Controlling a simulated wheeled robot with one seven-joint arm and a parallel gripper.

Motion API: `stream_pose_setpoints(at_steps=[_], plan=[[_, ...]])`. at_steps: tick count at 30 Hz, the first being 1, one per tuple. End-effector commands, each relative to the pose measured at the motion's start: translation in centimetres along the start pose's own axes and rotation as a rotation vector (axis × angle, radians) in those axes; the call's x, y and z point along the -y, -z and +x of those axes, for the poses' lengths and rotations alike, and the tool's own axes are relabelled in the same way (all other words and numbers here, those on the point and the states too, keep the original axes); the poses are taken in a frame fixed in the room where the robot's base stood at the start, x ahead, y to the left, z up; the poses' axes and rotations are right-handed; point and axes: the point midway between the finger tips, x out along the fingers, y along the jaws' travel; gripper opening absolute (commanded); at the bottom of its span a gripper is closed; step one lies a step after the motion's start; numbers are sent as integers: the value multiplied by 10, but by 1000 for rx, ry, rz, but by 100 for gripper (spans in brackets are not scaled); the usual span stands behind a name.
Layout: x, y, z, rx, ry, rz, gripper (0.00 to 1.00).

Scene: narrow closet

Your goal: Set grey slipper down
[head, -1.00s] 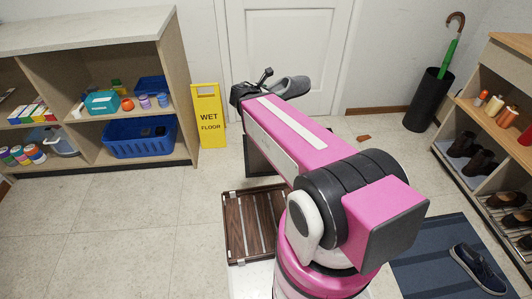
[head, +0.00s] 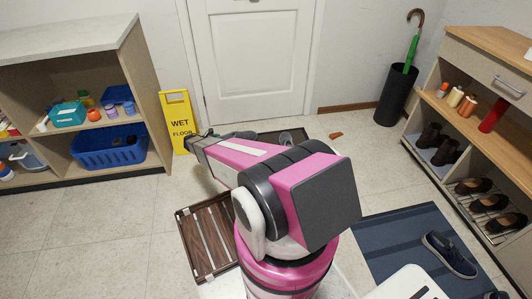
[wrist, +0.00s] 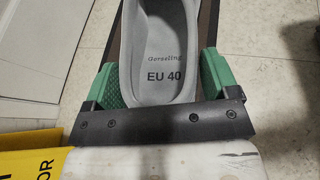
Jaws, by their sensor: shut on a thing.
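The grey slipper (wrist: 160,45) shows its insole marked "EU 40" in the wrist view, with its heel end toward my gripper. My gripper (wrist: 160,82) is shut on it, one green finger pad against each side. In the head view the slipper (head: 240,135) is partly hidden behind my pink arm, at the arm's far end near the door. A dark flat tray or mat (head: 290,135) lies on the floor just right of it. In the wrist view dark strips show on both sides of the slipper. I cannot tell whether the slipper touches anything below.
A yellow wet-floor sign (head: 177,120) stands close left of my gripper. A slatted wooden rack (head: 185,225) lies on the floor nearer me. A blue mat (head: 385,240) with a navy sneaker (head: 448,253) lies right, beside a shoe shelf (head: 455,150). An umbrella stand (head: 394,98) stands at the back right.

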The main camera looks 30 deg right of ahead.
Motion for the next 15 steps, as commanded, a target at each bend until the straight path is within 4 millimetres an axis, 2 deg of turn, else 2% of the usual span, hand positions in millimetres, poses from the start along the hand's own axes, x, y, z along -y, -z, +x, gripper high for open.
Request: stream_pose_setpoints(at_steps=[1, 3, 6, 9, 15], plan=[[-10, 29, 18, 3, 27, 7, 50], [-10, 53, 35, 7, 59, 21, 50], [-10, 78, 55, 10, 93, 36, 50], [-8, 94, 66, 12, 114, 45, 50], [-11, 106, 77, 13, 127, 53, 50]])
